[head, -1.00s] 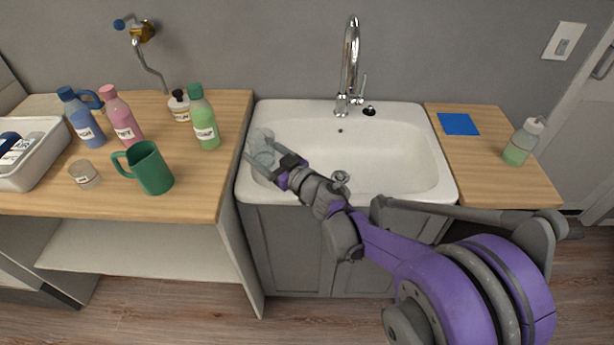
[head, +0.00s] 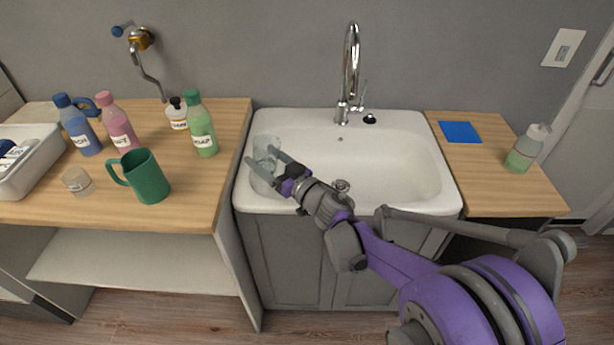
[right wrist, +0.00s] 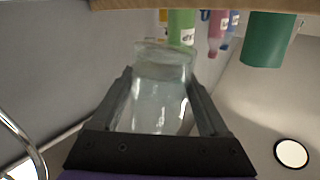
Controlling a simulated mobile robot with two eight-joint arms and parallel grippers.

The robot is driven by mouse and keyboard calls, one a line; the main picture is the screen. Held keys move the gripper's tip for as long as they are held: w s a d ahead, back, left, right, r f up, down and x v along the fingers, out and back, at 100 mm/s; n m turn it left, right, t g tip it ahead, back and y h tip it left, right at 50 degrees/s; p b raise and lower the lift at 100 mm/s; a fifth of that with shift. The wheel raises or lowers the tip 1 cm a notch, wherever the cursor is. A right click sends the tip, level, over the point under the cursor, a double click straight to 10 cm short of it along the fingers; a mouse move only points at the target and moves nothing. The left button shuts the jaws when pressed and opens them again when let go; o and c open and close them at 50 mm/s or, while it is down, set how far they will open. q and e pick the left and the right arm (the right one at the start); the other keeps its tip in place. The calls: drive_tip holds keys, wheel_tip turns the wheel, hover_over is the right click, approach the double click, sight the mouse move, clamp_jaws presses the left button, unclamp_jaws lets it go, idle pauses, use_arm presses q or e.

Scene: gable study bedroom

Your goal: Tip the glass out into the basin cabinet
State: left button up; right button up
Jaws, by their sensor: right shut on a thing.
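The clear glass (head: 266,146) is between the fingers of my right gripper (head: 262,168), over the left end of the white basin. In the right wrist view the glass (right wrist: 160,90) fills the space between the two dark fingers, and the gripper is shut on it. The glass is see-through, so its exact tilt and any contents are hard to tell. The basin cabinet (head: 290,250) is grey, with the white basin (head: 400,165) set in its top. My left gripper is not in view.
A chrome tap (head: 351,75) stands at the basin's back. The left wooden counter (head: 205,185) holds a green mug (head: 147,178), a small jar (head: 77,182), several bottles and a white tub (head: 35,170). The right counter holds a blue square (head: 460,131) and a soap bottle (head: 527,150).

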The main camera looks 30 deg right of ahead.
sight(278, 157)
drive_tip(key=shift+d+r+m, duration=0.25)
drive_tip(key=shift+d+m, duration=0.15)
drive_tip(key=shift+m, duration=0.3)
drive_tip(key=m, duration=0.1)
drive_tip(key=d+r+m+t, duration=0.1)
drive_tip(key=shift+d+m, duration=0.2)
drive_tip(key=shift+m, duration=0.2)
drive_tip(key=shift+d+f+m+t+h+b, duration=0.35)
drive_tip(key=shift+d+f+m+b, duration=0.25)
drive_tip(key=shift+m, duration=0.4)
drive_tip(key=m+h+b, duration=0.1)
drive_tip(key=m, duration=0.2)
drive_tip(key=f+m+t+h+b, duration=0.1)
drive_tip(key=m, duration=0.2)
drive_tip(key=shift+f, duration=0.1)
drive_tip(key=shift+f+m+t+h+b, duration=0.3)
drive_tip(key=shift+m+t+h+b, duration=0.05)
drive_tip(key=shift+m, duration=0.45)
drive_tip(key=shift+d+f+m, duration=0.1)
drive_tip(key=shift+m, duration=0.3)
